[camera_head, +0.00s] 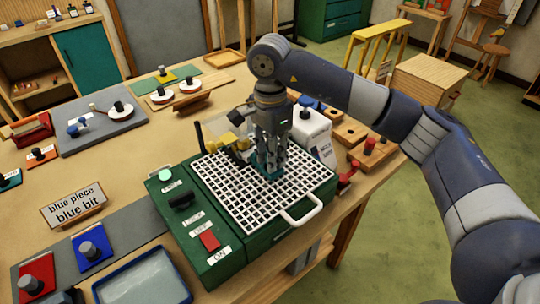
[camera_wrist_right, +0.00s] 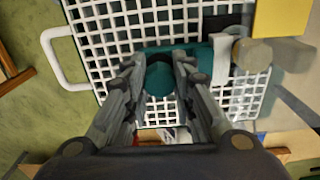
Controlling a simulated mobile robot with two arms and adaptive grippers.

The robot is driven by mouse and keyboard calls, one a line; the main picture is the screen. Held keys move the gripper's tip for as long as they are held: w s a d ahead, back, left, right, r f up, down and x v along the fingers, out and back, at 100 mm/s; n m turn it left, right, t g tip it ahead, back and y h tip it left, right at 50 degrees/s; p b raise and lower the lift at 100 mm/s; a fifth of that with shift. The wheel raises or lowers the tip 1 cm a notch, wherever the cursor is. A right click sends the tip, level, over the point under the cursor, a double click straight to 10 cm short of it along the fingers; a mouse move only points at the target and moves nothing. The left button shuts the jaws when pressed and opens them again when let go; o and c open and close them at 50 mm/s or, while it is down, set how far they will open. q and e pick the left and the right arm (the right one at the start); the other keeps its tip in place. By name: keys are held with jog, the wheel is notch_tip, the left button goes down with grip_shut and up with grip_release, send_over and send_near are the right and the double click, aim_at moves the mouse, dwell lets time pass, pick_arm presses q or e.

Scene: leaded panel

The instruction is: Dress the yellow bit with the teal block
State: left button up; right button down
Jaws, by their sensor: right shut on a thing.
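My right gripper (camera_head: 268,170) is shut on the teal block (camera_head: 270,174) over the white grid of the green grinding machine (camera_head: 180,215). In the right wrist view the gripper (camera_wrist_right: 160,82) has its fingers on both sides of the block's round teal knob (camera_wrist_right: 160,77). The block's teal body (camera_wrist_right: 195,52) extends to the right, low over the grid. The yellow part (camera_head: 228,140) at the grid's far left also shows in the wrist view (camera_wrist_right: 283,18), beside a tan cylinder. A pale piece lies between block and cylinder; I cannot tell whether they touch.
A white container (camera_head: 315,135) stands behind the grid. Red and blue knobbed plates (camera_head: 92,248), a water tray (camera_head: 145,280) and a sign (camera_head: 75,205) are at left.

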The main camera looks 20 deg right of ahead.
jog(key=shift+a, duration=0.2)
jog(key=shift+s+a, duration=0.2)
jog(key=shift+a, duration=0.3)
jog(key=shift+s+a, duration=0.1)
jog(key=shift+a, duration=0.2)
dwell(0.4)
jog(key=shift+s+a+b, duration=0.15)
jog(key=shift+a+b, duration=0.1)
jog(key=shift+b, duration=0.05)
jog(key=shift+a, duration=0.15)
jog(key=shift+d+b, duration=0.3)
jog(key=shift+d, duration=0.15)
jog(key=shift+w+d, duration=0.25)
jog(key=shift+d, duration=0.1)
dwell(0.4)
jog(key=shift+w+d+b, duration=0.25)
jog(key=shift+d+b, duration=0.05)
jog(key=shift+d, duration=0.3)
